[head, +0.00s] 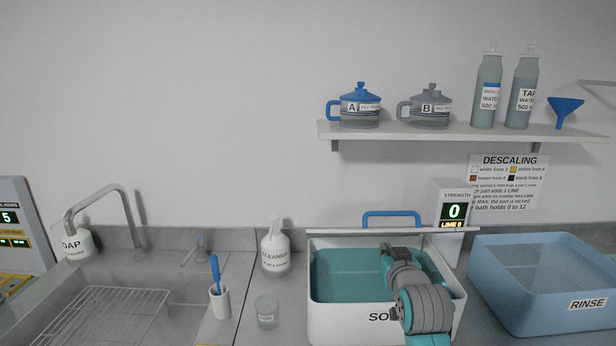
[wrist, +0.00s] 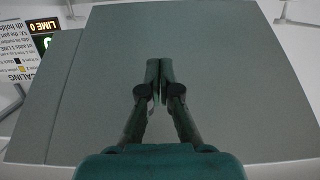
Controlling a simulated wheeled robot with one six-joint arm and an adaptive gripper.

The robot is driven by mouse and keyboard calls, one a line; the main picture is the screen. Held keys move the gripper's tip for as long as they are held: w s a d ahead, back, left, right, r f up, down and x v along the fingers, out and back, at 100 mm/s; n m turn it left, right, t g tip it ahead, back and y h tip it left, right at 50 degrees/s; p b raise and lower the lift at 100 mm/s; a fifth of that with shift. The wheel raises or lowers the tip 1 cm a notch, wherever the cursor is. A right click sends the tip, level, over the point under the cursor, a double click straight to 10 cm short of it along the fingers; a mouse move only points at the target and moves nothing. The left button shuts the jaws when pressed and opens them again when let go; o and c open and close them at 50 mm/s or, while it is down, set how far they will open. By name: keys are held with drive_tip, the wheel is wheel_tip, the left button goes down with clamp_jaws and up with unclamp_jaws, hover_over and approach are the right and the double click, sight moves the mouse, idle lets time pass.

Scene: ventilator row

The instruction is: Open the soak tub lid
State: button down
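The soak tub (head: 350,325) is a white tub with teal inside, in the head view right of centre. Its lid (head: 340,230) shows nearly edge-on as a thin pale bar above the tub's back, raised, with the tub's inside in view below it. A blue handle (head: 392,214) stands on top of the lid. My gripper (head: 388,252) is over the tub, below the lid's edge. In the wrist view a broad grey panel (wrist: 230,80), seemingly the lid's underside, lies beyond my gripper (wrist: 160,65). Its fingers are together and empty; contact with the panel is unclear.
A strength display (head: 455,214) stands behind the tub's right side. The blue rinse tub (head: 545,285) is on the right. A cleaner bottle (head: 275,252), a small jar (head: 267,311) and a brush cup (head: 219,301) stand left. A shelf (head: 460,131) with pots and bottles hangs above.

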sight(384, 214)
idle(0.5)
drive_tip(key=shift+w+r, duration=0.75)
drive_tip(key=shift+r, duration=0.35)
drive_tip(key=shift+w+r, duration=0.75)
drive_tip(key=shift+r, duration=0.3)
drive_tip(key=shift+w+r, duration=1.3)
drive_tip(key=shift+r, duration=0.1)
drive_tip(key=shift+w+r, duration=0.65)
drive_tip(key=shift+w, duration=0.2)
drive_tip(key=shift+w+r, duration=0.5)
drive_tip(key=shift+w, duration=0.25)
